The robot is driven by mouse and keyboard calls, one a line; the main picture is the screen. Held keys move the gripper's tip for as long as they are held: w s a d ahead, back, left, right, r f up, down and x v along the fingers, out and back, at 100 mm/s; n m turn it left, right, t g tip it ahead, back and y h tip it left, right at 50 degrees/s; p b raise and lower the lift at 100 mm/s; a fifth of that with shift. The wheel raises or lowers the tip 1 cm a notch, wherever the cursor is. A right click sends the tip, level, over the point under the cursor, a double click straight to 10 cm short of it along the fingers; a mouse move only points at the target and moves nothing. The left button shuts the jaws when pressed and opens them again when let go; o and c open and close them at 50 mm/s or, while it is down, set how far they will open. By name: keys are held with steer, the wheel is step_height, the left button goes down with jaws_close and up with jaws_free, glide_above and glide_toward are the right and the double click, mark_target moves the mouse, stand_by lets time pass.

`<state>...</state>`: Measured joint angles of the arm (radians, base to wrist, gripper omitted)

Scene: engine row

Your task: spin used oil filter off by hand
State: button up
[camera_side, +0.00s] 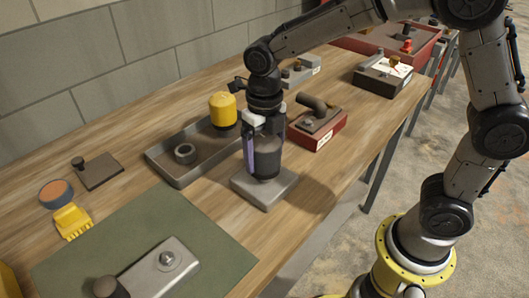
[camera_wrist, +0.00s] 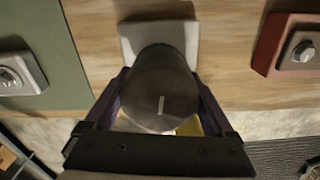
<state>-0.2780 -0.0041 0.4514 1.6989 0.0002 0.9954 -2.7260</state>
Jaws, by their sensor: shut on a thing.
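The used oil filter (camera_side: 266,158) is a dark upright cylinder on a light grey square block (camera_side: 251,190) near the table's front edge. In the wrist view the filter (camera_wrist: 160,88) shows its dark round top with a short pale mark, and the block (camera_wrist: 186,30) shows behind it. My gripper (camera_side: 262,150) comes down from above, with its fingers on both sides of the filter. In the wrist view my gripper (camera_wrist: 160,98) is shut on the filter. The filter's underside is hidden, so I cannot tell whether it is seated on the block.
A grey tray (camera_side: 160,163) behind the block holds a yellow filter (camera_side: 222,108) and a dark ring (camera_side: 185,153). A red block with a pipe (camera_side: 318,125) stands close to the right. A green mat (camera_side: 200,225) lies at front left, with bare table between.

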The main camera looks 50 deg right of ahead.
steer(key=o, duration=1.5)
steer(key=shift+r, duration=0.1)
